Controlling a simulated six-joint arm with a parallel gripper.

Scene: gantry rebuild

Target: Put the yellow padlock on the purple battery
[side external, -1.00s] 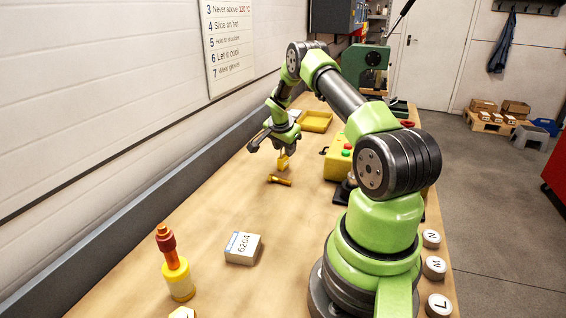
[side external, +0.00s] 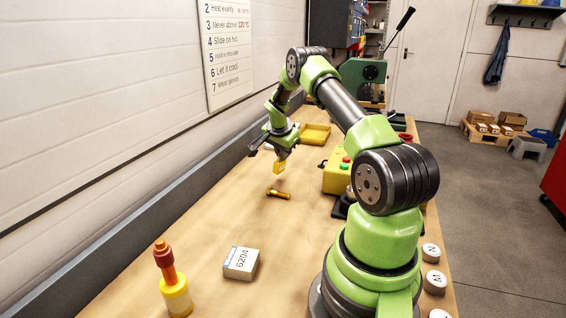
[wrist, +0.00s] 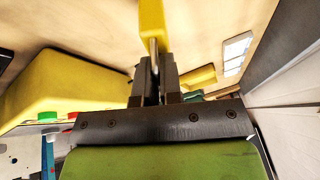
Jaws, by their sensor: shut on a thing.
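The yellow padlock (side external: 279,168) hangs from my gripper (side external: 281,157), above the table and clear of it. In the wrist view its yellow body (wrist: 152,22) is at the top, and my gripper (wrist: 155,68) is shut on its metal shackle. I cannot make out a purple battery in any view.
A brass bolt-like piece (side external: 278,193) lies on the table below the padlock. A yellow box with buttons (side external: 337,176) stands to the right and a yellow tray (side external: 315,134) behind. A 6204 box (side external: 241,263) and a red-and-yellow bottle (side external: 174,284) are nearer. Table between is clear.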

